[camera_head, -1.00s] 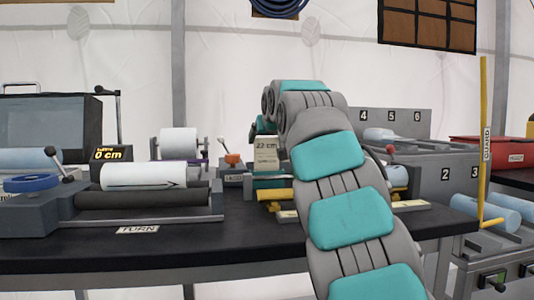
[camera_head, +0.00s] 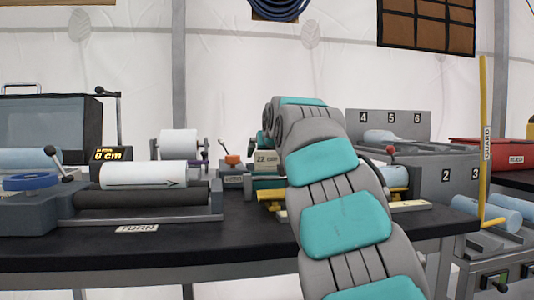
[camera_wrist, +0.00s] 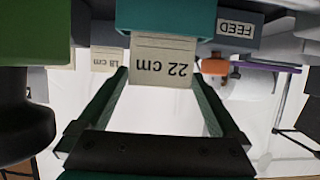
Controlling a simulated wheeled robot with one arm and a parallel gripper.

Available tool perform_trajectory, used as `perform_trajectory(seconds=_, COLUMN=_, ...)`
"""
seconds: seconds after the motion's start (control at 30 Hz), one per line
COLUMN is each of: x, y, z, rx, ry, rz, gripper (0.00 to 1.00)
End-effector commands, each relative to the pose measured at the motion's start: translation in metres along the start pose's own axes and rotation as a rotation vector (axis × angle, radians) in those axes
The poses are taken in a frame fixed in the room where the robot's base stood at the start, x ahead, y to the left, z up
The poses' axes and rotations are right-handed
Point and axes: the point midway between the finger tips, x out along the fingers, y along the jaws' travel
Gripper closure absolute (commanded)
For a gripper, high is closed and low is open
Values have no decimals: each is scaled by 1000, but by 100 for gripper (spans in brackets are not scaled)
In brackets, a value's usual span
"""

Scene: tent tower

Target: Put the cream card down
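The cream card (camera_wrist: 163,62) reads "22 cm", upside down in the wrist view. It stands upright at a teal block (camera_wrist: 166,16), which hides its lower part. It also shows small in the head view (camera_head: 265,159), just above the teal block (camera_head: 268,182). My gripper (camera_wrist: 162,78) has one finger at each side edge of the card and seems shut on it. In the head view my arm hides most of the fingers.
An "18 cm" card (camera_wrist: 108,60) stands beside a green block (camera_wrist: 35,30). A "FEED" unit (camera_wrist: 236,28) with an orange knob (camera_wrist: 214,67) is close on the other side. A white roll (camera_head: 145,174) lies further left on the bench.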

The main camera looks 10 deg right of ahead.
Motion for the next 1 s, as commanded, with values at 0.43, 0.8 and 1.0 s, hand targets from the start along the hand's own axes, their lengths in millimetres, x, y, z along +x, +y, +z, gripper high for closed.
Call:
perform_trajectory(seconds=0.43, x=-15, y=-1, z=-3, rx=0, ry=1, rz=1, gripper=0)
perform_trajectory(seconds=0.8, x=-79, y=0, z=-3, rx=1, ry=-1, rz=0, gripper=0)
perform_trajectory(seconds=1.0, x=-113, y=-1, z=-4, rx=0, ry=1, rz=0, gripper=0)
